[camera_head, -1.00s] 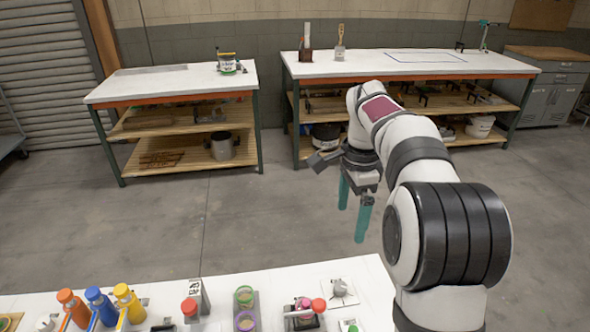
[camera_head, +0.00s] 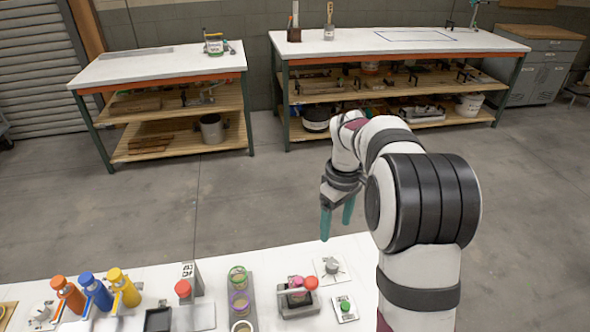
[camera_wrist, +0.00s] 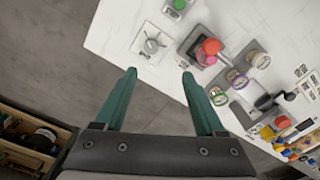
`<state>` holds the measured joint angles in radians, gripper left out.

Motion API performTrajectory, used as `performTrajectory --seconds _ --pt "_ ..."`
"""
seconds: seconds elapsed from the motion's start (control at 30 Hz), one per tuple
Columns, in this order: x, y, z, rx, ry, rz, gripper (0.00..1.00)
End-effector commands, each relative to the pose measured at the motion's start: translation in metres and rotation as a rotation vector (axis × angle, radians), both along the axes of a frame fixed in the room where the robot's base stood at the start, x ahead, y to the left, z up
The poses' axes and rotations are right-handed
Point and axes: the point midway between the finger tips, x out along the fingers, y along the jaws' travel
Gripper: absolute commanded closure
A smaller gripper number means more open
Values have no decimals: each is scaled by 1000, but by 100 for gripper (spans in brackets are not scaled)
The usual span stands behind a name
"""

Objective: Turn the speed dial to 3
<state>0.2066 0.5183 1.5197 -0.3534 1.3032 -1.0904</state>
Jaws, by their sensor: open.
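The dial is a grey knob (camera_head: 332,266) on a square white plate at the far right part of the near white table. In the wrist view the knob (camera_wrist: 151,46) shows from above with marks around it, too small to read, so I cannot tell its setting. My gripper (camera_head: 337,229) has two teal fingers pointing down and is above and beyond the table's far edge, apart from the dial. In the wrist view my gripper (camera_wrist: 159,75) is open and empty, with the knob just ahead of the fingertips.
A green button (camera_head: 345,306) is just in front of the dial. A device with a red ball knob (camera_head: 311,283) stands to its left. Ringed cups (camera_head: 239,302), a red-topped stand (camera_head: 183,289) and coloured bottles (camera_head: 95,291) are further left. The floor behind is clear.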

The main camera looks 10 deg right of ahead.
Motion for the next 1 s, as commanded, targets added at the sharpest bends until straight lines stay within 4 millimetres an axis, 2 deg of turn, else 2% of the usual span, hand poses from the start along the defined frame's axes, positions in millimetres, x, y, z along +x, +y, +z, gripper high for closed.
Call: performTrajectory --seconds 0.03,0.1,0.17,0.27,0.5,0.6,0.8,1.0 --pt "10 -7 -9 -5 2 37 28" --pt "16 -12 -18 -9 1 71 28" --pt "17 -13 -25 -10 1 80 28" --pt "16 -12 -48 -10 4 79 28" --pt "16 -12 -121 -9 5 78 28" --pt "16 -12 -145 -9 3 77 28" --pt "16 -12 -169 -10 1 76 28" --pt "17 -12 -173 -10 -1 76 28"
